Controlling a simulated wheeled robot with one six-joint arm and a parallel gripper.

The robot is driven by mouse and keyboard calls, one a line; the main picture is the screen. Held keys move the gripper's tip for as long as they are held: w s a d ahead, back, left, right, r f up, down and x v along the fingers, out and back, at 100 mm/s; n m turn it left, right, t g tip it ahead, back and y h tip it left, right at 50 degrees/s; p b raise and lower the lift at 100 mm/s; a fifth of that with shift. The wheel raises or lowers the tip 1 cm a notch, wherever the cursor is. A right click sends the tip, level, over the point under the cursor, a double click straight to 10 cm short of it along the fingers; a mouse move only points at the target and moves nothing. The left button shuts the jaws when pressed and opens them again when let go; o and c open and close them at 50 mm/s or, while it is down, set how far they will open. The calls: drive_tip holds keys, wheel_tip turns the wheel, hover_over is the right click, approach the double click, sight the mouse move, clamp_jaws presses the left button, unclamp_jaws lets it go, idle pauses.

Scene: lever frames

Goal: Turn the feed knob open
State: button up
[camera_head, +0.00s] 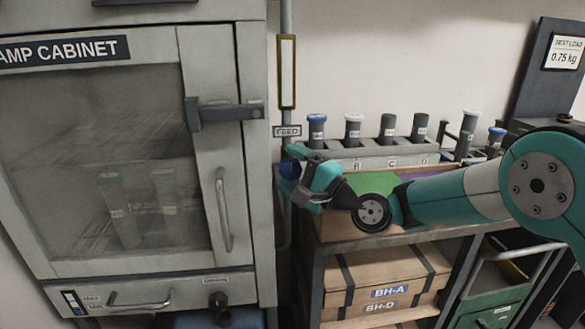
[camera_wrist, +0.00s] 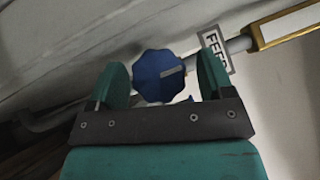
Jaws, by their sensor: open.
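The feed knob (camera_wrist: 158,76) is a dark blue, lobed knob with a pale pointer mark, seen face-on in the wrist view. In the head view the knob (camera_head: 290,169) sits on the pipe below the FEED label (camera_head: 287,131), beside the cabinet. My gripper (camera_wrist: 164,82) is open, with one teal finger to each side of the knob and a gap on both sides. In the head view my gripper (camera_head: 299,172) is at the knob, partly hiding it. The FEED label also shows in the wrist view (camera_wrist: 216,50), behind the right finger.
The damp cabinet (camera_head: 205,150) with its lever handle (camera_head: 225,112) stands close on the left. A rack (camera_head: 375,152) with several capped tubes stands on the bench to the right. Wooden boxes (camera_head: 385,280) lie on the shelf below. A gauge tube (camera_head: 287,70) rises above the knob.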

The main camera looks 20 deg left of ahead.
drive_tip(key=c, duration=0.9)
drive_tip(key=shift+r+p, duration=0.1)
drive_tip(key=shift+p, duration=0.2)
drive_tip(key=shift+r+n+g+h+p, duration=0.15)
drive_tip(key=shift+n+g+h+p, duration=0.25)
drive_tip(key=shift+n+h+p, duration=1.6)
drive_tip(key=shift+n+p, duration=0.1)
drive_tip(key=shift+f, duration=0.2)
drive_tip(key=o, duration=0.9)
